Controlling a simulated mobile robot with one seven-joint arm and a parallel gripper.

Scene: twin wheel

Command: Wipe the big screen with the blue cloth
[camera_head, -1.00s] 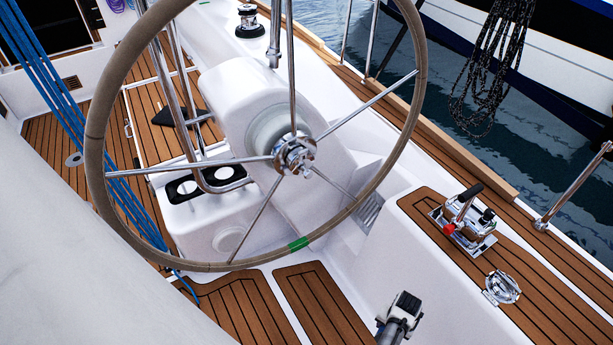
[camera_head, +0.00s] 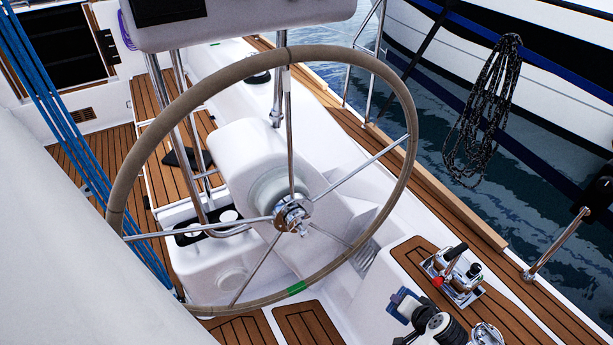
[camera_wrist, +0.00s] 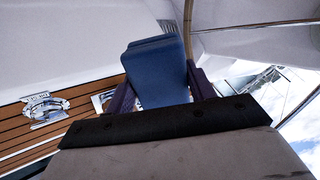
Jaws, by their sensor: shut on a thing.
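The blue cloth (camera_wrist: 157,72) is a folded blue pad between the two fingers of my gripper (camera_wrist: 161,88) in the wrist view. My gripper is shut on it. In the head view, my gripper (camera_head: 408,310) is at the lower right with the blue cloth (camera_head: 397,298), beside the white cockpit side and right of the wheel's lower rim. A dark screen (camera_head: 168,10) shows at the top edge of the head view, on a white pod (camera_head: 250,28) above the wheel. Its upper part is cut off. My gripper is well below and right of it, apart from it.
The large steering wheel (camera_head: 120,185) stands between my side and the pod. Metal tubes (camera_head: 195,125) rise behind it. A chrome lever unit (camera_head: 455,272) sits near my gripper on the right. Blue ropes (camera_head: 62,115) hang at the left. Water lies beyond the right side.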

